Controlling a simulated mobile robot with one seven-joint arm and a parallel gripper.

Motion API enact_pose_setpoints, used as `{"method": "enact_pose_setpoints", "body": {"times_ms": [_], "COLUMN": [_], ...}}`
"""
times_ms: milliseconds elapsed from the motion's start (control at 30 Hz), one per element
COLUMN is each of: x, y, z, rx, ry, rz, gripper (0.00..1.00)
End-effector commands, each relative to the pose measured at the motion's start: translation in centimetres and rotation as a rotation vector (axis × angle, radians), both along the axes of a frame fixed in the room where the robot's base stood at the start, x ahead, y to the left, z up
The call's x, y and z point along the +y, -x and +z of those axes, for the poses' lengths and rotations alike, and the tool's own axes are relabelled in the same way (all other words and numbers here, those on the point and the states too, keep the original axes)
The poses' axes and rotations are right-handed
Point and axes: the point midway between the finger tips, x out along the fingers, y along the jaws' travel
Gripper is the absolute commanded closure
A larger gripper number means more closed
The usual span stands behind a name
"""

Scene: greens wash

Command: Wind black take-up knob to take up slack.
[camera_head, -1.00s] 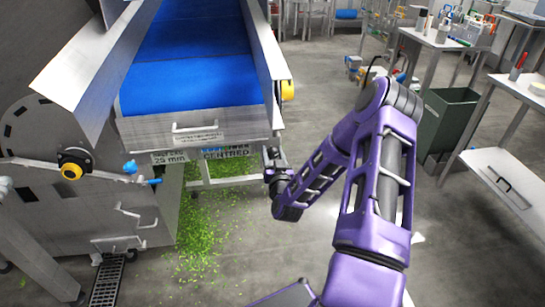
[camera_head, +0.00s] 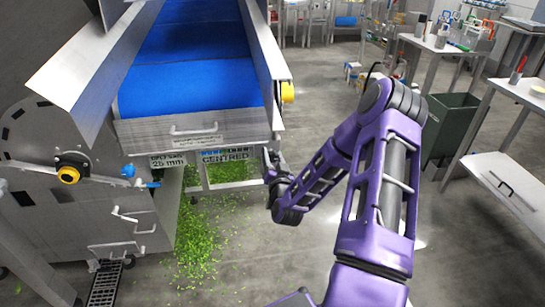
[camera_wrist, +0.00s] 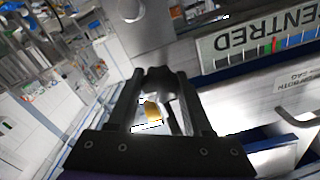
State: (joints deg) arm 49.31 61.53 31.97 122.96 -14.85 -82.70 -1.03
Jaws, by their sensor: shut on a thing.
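The black take-up knob (camera_wrist: 160,76) shows as a dark lobed shape between the fingertips in the wrist view. My gripper (camera_wrist: 162,88) is shut on it, with a finger on each side. In the head view my gripper (camera_head: 268,160) is at the right front corner of the blue-belted conveyor (camera_head: 190,80). The knob cannot be made out there, hidden by the gripper and wrist. A sign reading CENTRED (camera_head: 227,156) with a coloured scale hangs below the conveyor's end, and it also shows upside down in the wrist view (camera_wrist: 270,38).
A black and yellow knob (camera_head: 70,172) and a blue valve (camera_head: 128,171) are on the steel machine at left. Chopped greens (camera_head: 205,235) lie on the floor below the conveyor. A grey bin (camera_head: 450,125) and tables stand at right. The middle floor is clear.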

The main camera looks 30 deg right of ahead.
Motion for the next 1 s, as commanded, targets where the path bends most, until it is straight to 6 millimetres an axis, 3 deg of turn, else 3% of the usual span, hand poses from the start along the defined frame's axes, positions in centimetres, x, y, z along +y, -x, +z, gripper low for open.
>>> {"method": "enact_pose_setpoints", "body": {"times_ms": [33,67,200,633,767,1000], "x": [0.0,0.0,0.0,0.3,0.9,2.5], "y": [0.0,0.0,0.0,0.9,3.1,8.8], "z": [0.0,0.0,0.0,-0.1,0.0,-0.1], "rx": [0.001,0.001,0.001,0.003,0.003,0.005], "ry": [0.0,0.0,0.001,0.001,0.001,0.0], "rz": [0.0,0.0,0.0,0.001,0.001,0.001], "gripper": [1.0,0.46,0.21,0.2,0.2,0.2]}}
